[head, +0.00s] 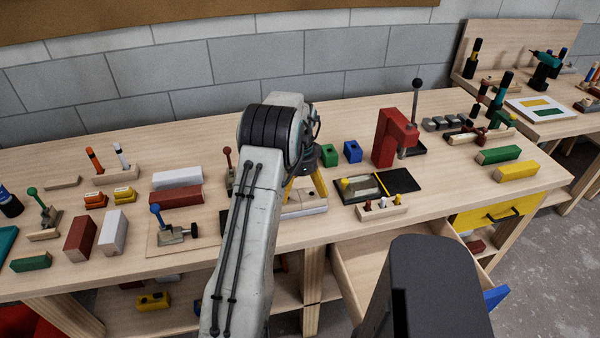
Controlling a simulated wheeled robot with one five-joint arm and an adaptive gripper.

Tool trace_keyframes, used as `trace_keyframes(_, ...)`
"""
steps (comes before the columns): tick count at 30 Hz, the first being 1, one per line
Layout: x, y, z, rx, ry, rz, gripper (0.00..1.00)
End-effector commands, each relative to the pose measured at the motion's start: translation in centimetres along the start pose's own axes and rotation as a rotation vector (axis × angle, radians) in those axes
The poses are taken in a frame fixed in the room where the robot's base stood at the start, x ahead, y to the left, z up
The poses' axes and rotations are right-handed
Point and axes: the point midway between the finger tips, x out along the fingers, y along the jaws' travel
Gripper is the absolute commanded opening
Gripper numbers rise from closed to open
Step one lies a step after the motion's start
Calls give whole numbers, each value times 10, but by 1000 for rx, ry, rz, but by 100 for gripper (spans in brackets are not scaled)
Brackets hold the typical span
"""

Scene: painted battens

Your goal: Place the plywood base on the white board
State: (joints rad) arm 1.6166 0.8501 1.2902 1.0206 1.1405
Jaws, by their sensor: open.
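My gripper (306,192) points down over the middle of the bench, with its yellow fingers apart. Below and between the fingers lies a pale, flat plywood-coloured piece (307,209), partly hidden by my arm and gripper; I cannot tell whether the fingers touch it. Another thin plywood base (164,247) lies to the left, with a blue-knobbed toggle clamp (172,232) on it. A white board (517,107) with a yellow and a green patch lies on the farther bench at the upper right.
A red press (393,138) stands right of my gripper, near a black plate (400,180) and a small peg rack (382,210). Green and blue blocks (352,151) stand behind. Painted battens (517,172) lie at the right. A drawer (365,262) hangs open in front.

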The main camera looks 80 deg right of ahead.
Motion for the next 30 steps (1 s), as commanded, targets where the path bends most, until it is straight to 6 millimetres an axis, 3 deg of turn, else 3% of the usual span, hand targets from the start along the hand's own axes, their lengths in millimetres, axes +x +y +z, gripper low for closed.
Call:
trace_keyframes(12,-61,-1,0,0,1,-3,100)
trace_keyframes(25,-84,0,2,-3,0,0,100)
trace_keyframes(28,-89,-2,14,-40,3,-6,100)
trace_keyframes(30,-96,-5,36,-107,8,-15,100)
